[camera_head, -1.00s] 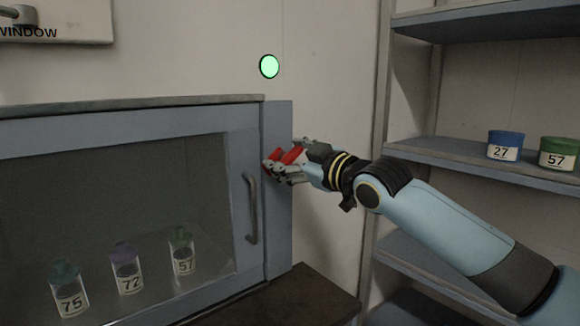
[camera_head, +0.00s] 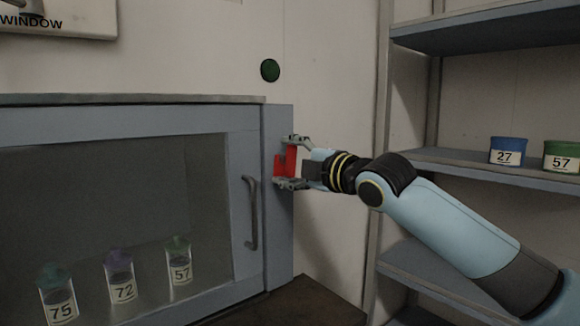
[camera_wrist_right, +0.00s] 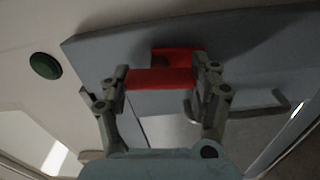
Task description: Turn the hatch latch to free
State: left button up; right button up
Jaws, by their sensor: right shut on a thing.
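The red hatch latch (camera_head: 290,160) sits on the grey right-hand frame of the glass-fronted hatch (camera_head: 230,210). My right gripper (camera_head: 287,163) is at the latch, with one finger above it and one below. In the right wrist view the red latch (camera_wrist_right: 160,78) lies between the two fingers of my right gripper (camera_wrist_right: 160,82), which is shut on it. The hatch's bar handle (camera_head: 251,212) is just left of the latch, and the hatch appears closed. My left gripper is not in view.
Behind the glass stand jars marked 75 (camera_head: 59,295), 72 (camera_head: 120,277) and 57 (camera_head: 180,262). A dark green round lamp (camera_head: 270,70) is on the wall above. Shelves at right hold a blue tub (camera_head: 507,151) and a green tub (camera_head: 562,156). Open wall lies between hatch and shelves.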

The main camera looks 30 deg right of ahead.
aim_at(294, 163)
jog(key=shift+f+n, duration=0.1)
jog(key=shift+n, duration=0.5)
jog(key=o, duration=1.2)
jog(key=shift+c, duration=0.2)
jog(key=shift+s, duration=0.15)
jog(key=s, duration=0.5)
jog(key=shift+s+d, duration=0.3)
jog(key=shift+s, duration=0.8)
